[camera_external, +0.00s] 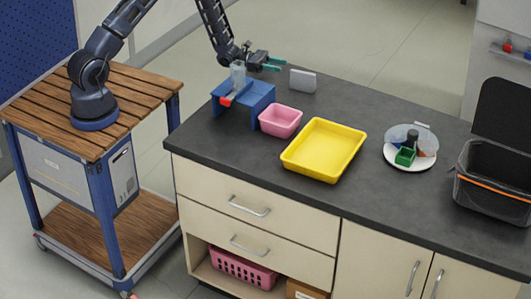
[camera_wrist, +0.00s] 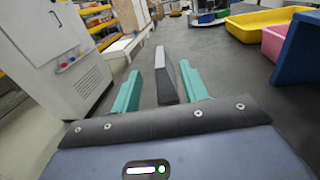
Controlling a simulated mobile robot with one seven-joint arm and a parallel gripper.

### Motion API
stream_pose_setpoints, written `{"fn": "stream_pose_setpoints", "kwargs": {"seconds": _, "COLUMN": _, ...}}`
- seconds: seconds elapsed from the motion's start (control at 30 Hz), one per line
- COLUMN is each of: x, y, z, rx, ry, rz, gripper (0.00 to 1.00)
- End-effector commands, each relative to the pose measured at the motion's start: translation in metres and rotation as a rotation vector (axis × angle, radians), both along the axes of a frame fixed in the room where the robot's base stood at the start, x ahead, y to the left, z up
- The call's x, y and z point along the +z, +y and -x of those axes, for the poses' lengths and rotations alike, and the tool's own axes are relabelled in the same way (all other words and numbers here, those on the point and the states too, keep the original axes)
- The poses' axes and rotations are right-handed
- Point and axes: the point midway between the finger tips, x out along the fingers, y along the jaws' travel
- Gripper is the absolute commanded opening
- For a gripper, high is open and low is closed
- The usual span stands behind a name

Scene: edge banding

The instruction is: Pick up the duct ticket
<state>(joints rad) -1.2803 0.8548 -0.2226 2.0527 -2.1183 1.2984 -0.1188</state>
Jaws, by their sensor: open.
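A pale grey, upright card-like piece (camera_external: 303,80), which I take to be the duct ticket, stands near the back edge of the dark counter. My gripper (camera_external: 280,64), with green fingers, is at the counter's back left, just left of the piece. In the wrist view, the piece (camera_wrist: 167,80) shows nearly edge-on between the two open green fingers (camera_wrist: 161,82). The fingers are apart and hold nothing. I cannot tell how far the piece reaches between them.
A blue stand (camera_external: 257,94) with a clear bottle and a red item is below my arm. A pink bin (camera_external: 281,121), a yellow tray (camera_external: 299,159), a round white tray (camera_external: 425,160) and a black bin (camera_external: 492,190) stand farther right. The counter between them is clear.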

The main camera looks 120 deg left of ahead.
Motion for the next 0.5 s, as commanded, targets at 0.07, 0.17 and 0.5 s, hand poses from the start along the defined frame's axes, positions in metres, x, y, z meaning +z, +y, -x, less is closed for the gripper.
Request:
{"fn": "stream_pose_setpoints", "kwargs": {"seconds": 0.07, "x": -0.003, "y": 0.000, "z": -0.002, "rx": 0.000, "ry": -0.001, "rz": -0.001, "gripper": 0.44}}
{"fn": "stream_pose_setpoints", "kwargs": {"seconds": 0.17, "x": -0.004, "y": 0.001, "z": -0.008, "rx": -0.001, "ry": -0.001, "rz": -0.001, "gripper": 0.44}}
{"fn": "stream_pose_setpoints", "kwargs": {"seconds": 0.5, "x": -0.004, "y": 0.008, "z": -0.051, "rx": 0.000, "ry": 0.000, "rz": 0.000, "gripper": 0.44}}
